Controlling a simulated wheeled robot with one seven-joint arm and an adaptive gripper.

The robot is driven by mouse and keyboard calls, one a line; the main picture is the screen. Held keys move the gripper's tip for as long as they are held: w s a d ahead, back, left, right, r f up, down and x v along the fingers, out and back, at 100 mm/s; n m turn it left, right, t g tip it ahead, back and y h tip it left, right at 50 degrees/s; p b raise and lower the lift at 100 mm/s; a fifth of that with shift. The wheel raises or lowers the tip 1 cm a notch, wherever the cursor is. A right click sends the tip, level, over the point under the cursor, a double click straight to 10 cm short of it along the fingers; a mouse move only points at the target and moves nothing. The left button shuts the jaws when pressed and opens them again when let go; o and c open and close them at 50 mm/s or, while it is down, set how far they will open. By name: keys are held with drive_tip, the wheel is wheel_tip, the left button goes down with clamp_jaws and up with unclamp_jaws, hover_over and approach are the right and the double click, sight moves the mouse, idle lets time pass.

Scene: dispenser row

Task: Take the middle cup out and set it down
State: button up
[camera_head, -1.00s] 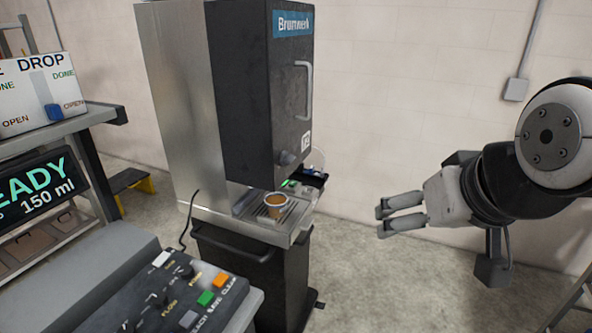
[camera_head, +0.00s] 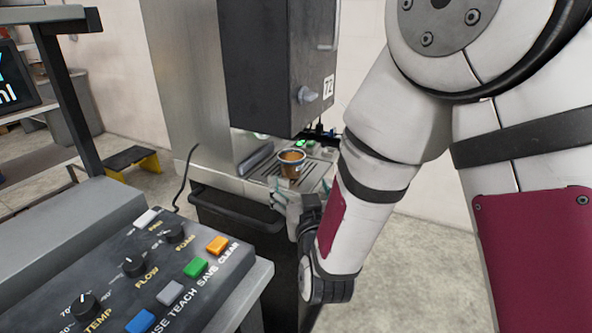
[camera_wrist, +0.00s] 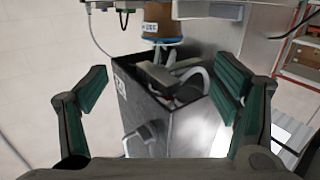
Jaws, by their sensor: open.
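A small cup (camera_head: 291,165) with brown contents stands upright on the drip tray (camera_head: 262,177) of the tall dispenser (camera_head: 275,70). It is the only cup I can see. My gripper (camera_head: 284,203) is at the tray's front edge, close to the cup and lower in the picture, partly hidden by my arm. In the wrist view my gripper (camera_wrist: 158,92) is open, with its two green-padded fingers wide apart and nothing between them. The cup (camera_wrist: 160,20) shows there at the top, beyond the fingertips. I cannot tell the exact gap to it.
A control panel (camera_head: 150,275) with knobs and coloured buttons fills the lower left. A dark handle bar (camera_head: 235,208) runs below the tray. The dispenser's dark body overhangs the cup. A black and yellow step (camera_head: 135,158) stands behind at left. Bare floor shows around the dispenser.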

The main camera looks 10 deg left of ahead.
sight(293, 162)
drive_tip(key=x, duration=1.4)
drive_tip(key=shift+s+a+r, duration=0.1)
drive_tip(key=c, duration=1.4)
drive_tip(key=shift+c, duration=0.5)
drive_tip(key=shift+r, duration=0.1)
